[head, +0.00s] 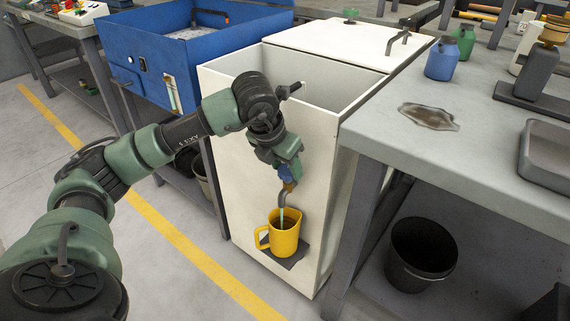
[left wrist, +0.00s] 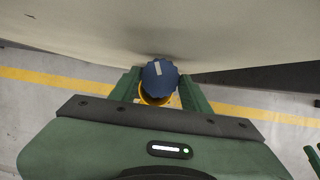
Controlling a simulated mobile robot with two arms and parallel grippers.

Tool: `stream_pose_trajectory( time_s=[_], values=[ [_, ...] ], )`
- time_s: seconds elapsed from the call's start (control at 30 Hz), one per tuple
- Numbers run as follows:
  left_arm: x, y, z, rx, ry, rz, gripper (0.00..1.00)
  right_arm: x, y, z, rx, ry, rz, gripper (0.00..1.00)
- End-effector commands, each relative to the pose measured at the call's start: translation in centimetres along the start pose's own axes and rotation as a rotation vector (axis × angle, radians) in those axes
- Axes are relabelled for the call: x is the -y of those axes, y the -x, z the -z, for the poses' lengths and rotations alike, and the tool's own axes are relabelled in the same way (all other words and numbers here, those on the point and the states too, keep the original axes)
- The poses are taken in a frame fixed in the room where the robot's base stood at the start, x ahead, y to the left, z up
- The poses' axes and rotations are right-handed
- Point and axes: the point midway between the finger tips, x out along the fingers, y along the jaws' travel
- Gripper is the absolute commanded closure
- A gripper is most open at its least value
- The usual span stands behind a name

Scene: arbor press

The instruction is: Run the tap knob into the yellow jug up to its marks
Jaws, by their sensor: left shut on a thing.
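The blue tap knob (left wrist: 160,77) with a pale bar on its face sits between the fingers of my left gripper (left wrist: 160,92), which is shut on it. In the head view my left gripper (head: 290,174) is at the front of the white tank, just above the dark bent spout (head: 296,205). A thin light-blue stream (head: 281,216) runs from the spout into the open yellow jug (head: 284,241). The jug stands upright on a small dark plate (head: 292,259), handle to the left. Its marks and liquid level cannot be made out.
The white tank (head: 262,140) stands between a blue basin (head: 190,55) on the left and a grey workbench (head: 400,145) on the right. A black bucket (head: 420,255) is under the bench. A blue can (head: 441,60) stands on it. The floor left of the jug is clear.

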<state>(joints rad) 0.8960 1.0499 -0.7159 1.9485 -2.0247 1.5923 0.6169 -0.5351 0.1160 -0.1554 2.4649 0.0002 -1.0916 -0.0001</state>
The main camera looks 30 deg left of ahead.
Motion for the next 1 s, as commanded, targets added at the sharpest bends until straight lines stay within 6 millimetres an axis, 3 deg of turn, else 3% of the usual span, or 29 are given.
stream_pose_trajectory(
  time_s=[0.4,0.97,1.0],
  values=[
    [0.2,0.0,-0.1,0.001,0.199,-0.081,0.94,-0.1,0.3,-1.3,0.063,-0.001,-0.003,0.64],
    [0.2,0.0,-0.1,0.002,0.233,-0.095,0.94,-0.2,0.4,-1.6,0.077,-0.002,-0.004,0.64],
    [0.2,0.0,-0.1,0.002,0.232,-0.095,0.48,-0.2,0.4,-1.6,0.076,-0.002,-0.004,0.64]
  ],
)
